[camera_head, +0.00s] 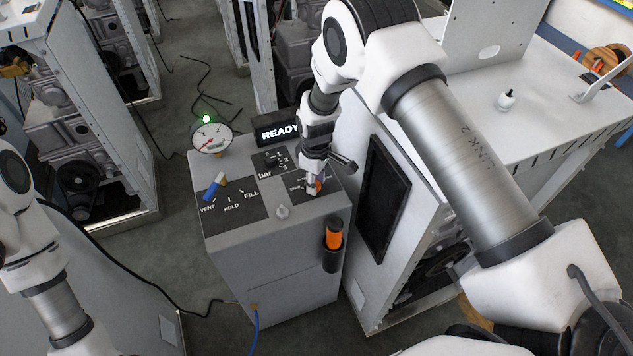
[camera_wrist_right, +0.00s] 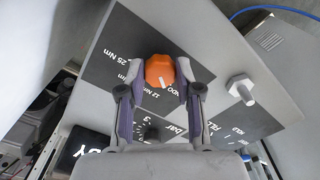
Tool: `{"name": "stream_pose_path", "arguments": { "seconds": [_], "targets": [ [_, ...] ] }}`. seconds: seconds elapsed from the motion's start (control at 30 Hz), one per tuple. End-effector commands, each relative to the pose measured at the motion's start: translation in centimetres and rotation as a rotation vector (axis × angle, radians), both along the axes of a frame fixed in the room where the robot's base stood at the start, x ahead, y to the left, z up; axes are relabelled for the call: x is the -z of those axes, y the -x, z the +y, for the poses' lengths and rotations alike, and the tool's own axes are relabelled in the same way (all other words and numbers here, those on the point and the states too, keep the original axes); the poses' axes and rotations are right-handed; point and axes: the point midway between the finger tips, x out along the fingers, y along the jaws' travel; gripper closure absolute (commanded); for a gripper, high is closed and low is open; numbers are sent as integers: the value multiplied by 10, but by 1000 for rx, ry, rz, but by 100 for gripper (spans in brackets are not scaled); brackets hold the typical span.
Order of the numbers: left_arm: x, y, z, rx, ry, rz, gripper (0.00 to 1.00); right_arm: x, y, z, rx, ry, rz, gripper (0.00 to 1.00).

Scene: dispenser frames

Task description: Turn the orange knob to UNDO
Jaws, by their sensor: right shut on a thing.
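The orange knob (camera_wrist_right: 159,70) sits on a dark label panel on top of the grey dispenser cabinet. In the wrist view my right gripper (camera_wrist_right: 160,77) has a finger on each side of it, shut on it. A short white mark shows on the knob's lower side, near the partly hidden UNDO print; exact alignment cannot be told. "25 Nm" and "12 Nm" are also printed there. In the head view the knob (camera_head: 318,184) is mostly hidden by my right gripper (camera_head: 314,187), which reaches down from above. My left arm shows at the left edge, but its gripper does not.
On the cabinet top (camera_head: 250,231) are a pressure gauge (camera_head: 212,138), a READY display (camera_head: 277,132), a blue lever (camera_head: 215,186) by VENT, HOLD and FILL, and a small metal post (camera_head: 282,212). An orange-handled tool (camera_head: 334,233) hangs on its front. A white bench (camera_head: 540,110) stands right.

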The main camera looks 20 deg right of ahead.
Motion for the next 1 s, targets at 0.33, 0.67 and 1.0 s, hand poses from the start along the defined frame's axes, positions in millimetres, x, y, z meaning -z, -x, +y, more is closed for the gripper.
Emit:
{"name": "stream_pose_path", "arguments": {
  "seconds": [0.33,0.67,1.0],
  "targets": [
    [3,0,0,0,0,0,54,2,1,1,-104,0,1,100],
    [3,0,0,0,0,0,54,2,1,1,-112,1,2,100],
    [3,0,0,0,0,0,54,1,1,0,-110,0,1,41]
  ]
}}
